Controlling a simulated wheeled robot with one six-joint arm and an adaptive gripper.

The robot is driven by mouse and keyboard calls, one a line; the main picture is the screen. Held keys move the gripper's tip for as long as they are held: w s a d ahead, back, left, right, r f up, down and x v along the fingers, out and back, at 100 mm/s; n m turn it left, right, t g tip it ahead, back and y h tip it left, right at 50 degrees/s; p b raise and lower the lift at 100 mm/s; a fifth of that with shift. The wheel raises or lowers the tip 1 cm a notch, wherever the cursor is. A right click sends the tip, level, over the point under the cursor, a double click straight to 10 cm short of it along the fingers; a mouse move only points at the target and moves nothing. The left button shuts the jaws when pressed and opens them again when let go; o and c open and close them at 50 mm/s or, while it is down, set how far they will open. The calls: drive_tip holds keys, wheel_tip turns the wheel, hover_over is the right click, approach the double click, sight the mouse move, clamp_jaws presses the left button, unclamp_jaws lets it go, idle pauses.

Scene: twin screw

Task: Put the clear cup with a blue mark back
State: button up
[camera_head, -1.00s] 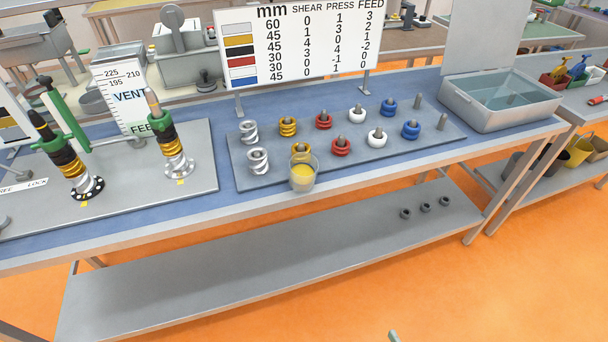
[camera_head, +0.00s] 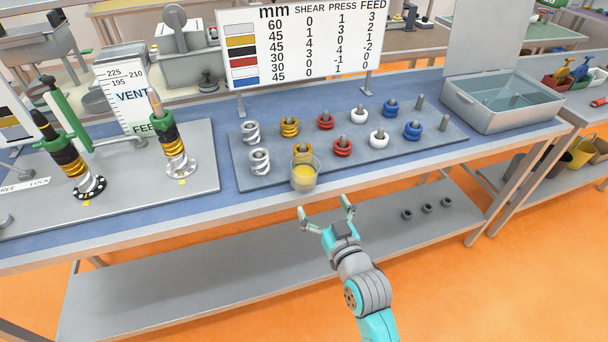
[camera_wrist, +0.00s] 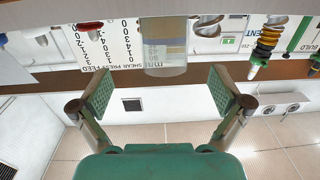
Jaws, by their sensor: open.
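The grey peg board (camera_head: 330,172) holds white, yellow, red and blue rings, plus clear spirals, behind and beside the cup. A sign (camera_head: 295,45) stands behind it. Two screw assemblies stand on a grey plate (camera_head: 205,160) at left. A water tray (camera_head: 505,103) sits at right.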

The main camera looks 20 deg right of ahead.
sight(311, 183)
drive_tip(key=w, duration=0.6)
drive_tip(key=shift+a+r, duration=0.1)
drive_tip(key=shift+r, duration=0.05)
drive_tip(key=shift+w+a, duration=0.2)
drive_tip(key=shift+w, duration=1.1)
drive_tip(key=shift+w+a, duration=0.2)
drive_tip(key=shift+w, duration=1.1)
drive_tip(key=c, duration=1.4)
